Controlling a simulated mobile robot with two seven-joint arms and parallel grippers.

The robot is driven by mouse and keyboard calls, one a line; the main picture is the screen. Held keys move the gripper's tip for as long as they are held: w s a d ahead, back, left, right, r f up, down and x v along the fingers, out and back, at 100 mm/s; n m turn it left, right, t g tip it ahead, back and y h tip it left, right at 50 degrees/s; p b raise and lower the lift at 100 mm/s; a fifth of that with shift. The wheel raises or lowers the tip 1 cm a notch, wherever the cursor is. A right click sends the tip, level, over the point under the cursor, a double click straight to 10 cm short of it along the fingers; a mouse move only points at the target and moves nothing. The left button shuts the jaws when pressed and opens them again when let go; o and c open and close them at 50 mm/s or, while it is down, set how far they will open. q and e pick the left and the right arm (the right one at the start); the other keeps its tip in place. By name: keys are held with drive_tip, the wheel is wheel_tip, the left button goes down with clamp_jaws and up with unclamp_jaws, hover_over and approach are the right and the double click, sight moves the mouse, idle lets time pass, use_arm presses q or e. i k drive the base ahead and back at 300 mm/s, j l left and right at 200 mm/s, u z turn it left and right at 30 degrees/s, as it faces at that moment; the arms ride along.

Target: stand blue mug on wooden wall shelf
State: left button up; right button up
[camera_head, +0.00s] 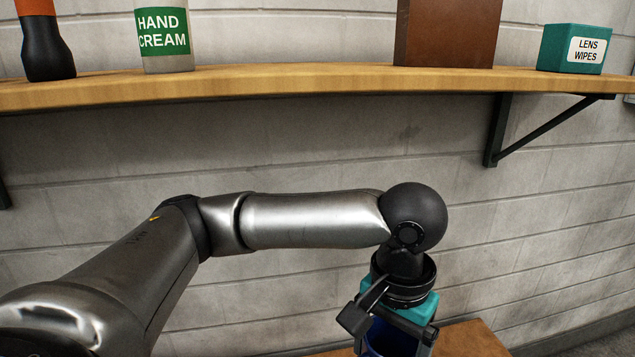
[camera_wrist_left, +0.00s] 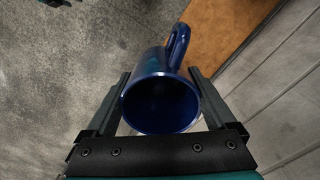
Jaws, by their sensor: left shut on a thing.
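The blue mug (camera_wrist_left: 160,100) is between the two fingers of my left gripper in the left wrist view, its open mouth toward the camera and its handle at the top right. In the head view my left gripper (camera_head: 388,330) points down at the lower right, shut on the mug (camera_head: 390,343), which is mostly hidden by the gripper and cut by the bottom edge. The wooden wall shelf (camera_head: 290,82) runs across the top of the head view, above and behind my left gripper.
On the shelf stand an orange and black object (camera_head: 46,45), a hand cream jar (camera_head: 165,38), a brown box (camera_head: 447,32) and a teal lens wipes box (camera_head: 574,48). The shelf between jar and brown box is clear. A black bracket (camera_head: 500,130) hangs below. A wooden surface (camera_head: 470,340) lies low.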

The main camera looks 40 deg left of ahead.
sight(299, 69)
drive_tip(key=l+u, duration=0.2)
drive_tip(key=u, duration=0.25)
drive_tip(key=l+u, duration=0.2)
drive_tip(key=u, duration=0.3)
